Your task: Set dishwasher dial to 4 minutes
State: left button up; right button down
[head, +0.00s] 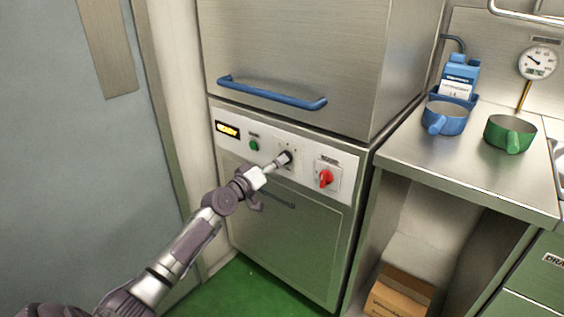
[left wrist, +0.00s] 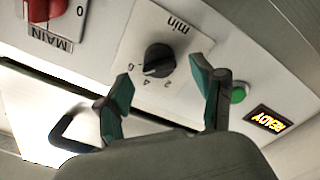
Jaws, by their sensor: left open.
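The dishwasher's black timer dial (head: 285,157) sits on the white control panel, partly hidden by my left gripper (head: 272,168). In the left wrist view the dial (left wrist: 159,60) is seen upside down, on a plate marked "min" with small numbers around it. I cannot tell for sure which number the dial points to. In that view the teal fingertips of my left gripper (left wrist: 161,74) are open, one on either side of the dial, with visible space between them and it. My right gripper is in neither view.
On the panel are a lit READY display (head: 227,130), a green button (head: 254,146) and a red MAIN switch (head: 325,178). A blue handle (head: 272,95) sticks out above. Blue (head: 445,118) and green (head: 510,134) pans stand on the right counter.

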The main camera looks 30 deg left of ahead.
pick_arm(q)
jog(key=shift+w+d, duration=0.15)
jog(key=shift+w, duration=1.65)
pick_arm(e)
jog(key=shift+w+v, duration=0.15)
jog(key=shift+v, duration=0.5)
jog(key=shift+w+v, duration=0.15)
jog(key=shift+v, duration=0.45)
pick_arm(q)
jog(key=shift+c, duration=0.3)
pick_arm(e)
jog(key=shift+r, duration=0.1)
pick_arm(q)
jog(key=c, duration=1.1)
